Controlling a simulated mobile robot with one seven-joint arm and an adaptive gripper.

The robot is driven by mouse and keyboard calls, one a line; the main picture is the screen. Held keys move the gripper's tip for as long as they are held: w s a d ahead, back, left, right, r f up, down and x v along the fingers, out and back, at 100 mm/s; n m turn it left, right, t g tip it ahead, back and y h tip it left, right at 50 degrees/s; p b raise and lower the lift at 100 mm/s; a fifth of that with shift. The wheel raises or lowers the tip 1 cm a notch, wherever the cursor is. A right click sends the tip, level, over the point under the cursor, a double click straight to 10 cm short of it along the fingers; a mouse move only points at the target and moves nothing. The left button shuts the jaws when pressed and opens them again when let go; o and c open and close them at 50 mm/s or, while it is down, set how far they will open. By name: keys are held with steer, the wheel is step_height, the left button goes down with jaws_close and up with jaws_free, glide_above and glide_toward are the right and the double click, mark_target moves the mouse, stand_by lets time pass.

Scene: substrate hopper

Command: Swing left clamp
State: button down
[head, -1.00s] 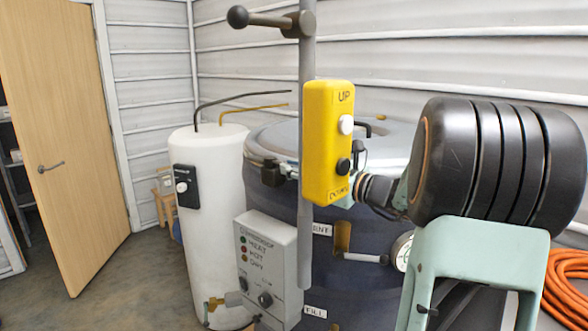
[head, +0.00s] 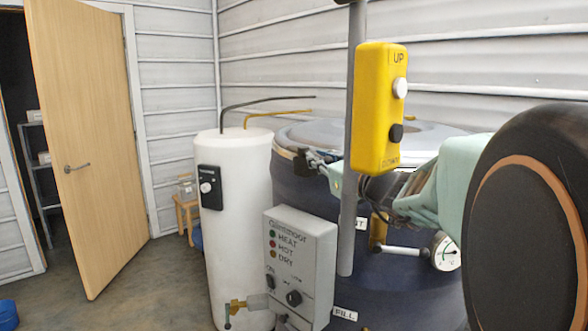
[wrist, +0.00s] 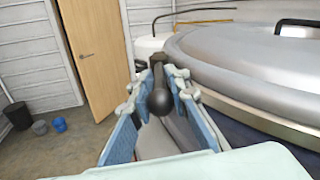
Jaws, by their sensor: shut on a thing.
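The left clamp (head: 303,162) is a dark fitting at the left edge of the vessel's lid. In the wrist view, its lever (wrist: 157,68) ends in a dark ball knob (wrist: 159,102) between the blue finger pads. My gripper (wrist: 158,88) is shut on this lever at the knob. In the head view, my gripper (head: 325,166) is at the clamp, partly hidden behind the yellow pendant. The large dark vessel (head: 310,205) has a pale grey lid (wrist: 245,60), seen to the right of the fingers.
The yellow pendant (head: 378,110) and its grey post (head: 350,225) stand before the vessel. A white cylinder (head: 235,240) and control box (head: 300,260) are to the left. A wooden door (head: 95,150) stands open.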

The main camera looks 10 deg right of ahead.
steer(key=shift+a, duration=0.15)
steer(key=c, duration=2)
jaws_free()
steer(key=shift+r+p, duration=0.15)
steer(key=shift+p, duration=0.25)
